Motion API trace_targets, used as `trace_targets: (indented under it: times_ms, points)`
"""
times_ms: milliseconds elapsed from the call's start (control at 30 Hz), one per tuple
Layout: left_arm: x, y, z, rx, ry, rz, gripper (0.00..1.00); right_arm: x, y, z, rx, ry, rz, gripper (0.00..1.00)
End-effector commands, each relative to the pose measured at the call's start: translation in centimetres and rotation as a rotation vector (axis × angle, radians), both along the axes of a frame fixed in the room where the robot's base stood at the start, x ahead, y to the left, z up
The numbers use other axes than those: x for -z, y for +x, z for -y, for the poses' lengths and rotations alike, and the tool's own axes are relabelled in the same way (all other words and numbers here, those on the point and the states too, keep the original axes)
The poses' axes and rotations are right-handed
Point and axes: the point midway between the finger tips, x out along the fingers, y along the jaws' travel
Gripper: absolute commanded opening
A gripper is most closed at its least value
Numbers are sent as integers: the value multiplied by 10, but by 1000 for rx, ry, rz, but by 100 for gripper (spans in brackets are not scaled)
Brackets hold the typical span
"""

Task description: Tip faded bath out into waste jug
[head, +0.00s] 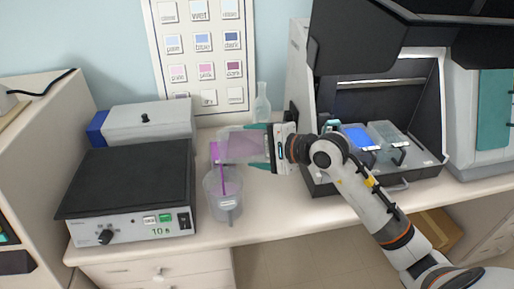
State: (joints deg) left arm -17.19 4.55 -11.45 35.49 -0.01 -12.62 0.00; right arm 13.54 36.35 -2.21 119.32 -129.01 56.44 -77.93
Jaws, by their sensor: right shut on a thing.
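The faded bath (238,147) is a clear container with pale pink-purple liquid in it. My right gripper (260,148), with teal fingers, is shut on its right end and holds it tipped on its side above the counter. A purple stream runs from its left end down into the waste jug (223,204). The jug is clear, with a small label, and stands upright on the counter below the bath. Some purple shows inside the jug. My left gripper is not in view.
A hot plate (130,185) with a dark top stands left of the jug. A grey box (150,122) is behind it. A glass flask (262,103) stands at the back. An open dark hood on the right holds a blue bath (357,137) and a grey bath (388,135).

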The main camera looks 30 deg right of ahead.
Motion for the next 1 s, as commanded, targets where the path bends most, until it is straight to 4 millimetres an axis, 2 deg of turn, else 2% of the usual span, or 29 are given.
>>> trace_targets:
  times_ms: [900, 1000]
  points:
    - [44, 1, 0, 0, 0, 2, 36, 11, -7, -8, 0, -128, 127, 31]
    - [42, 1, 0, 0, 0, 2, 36, 9, -7, -8, 0, -131, 128, 31]
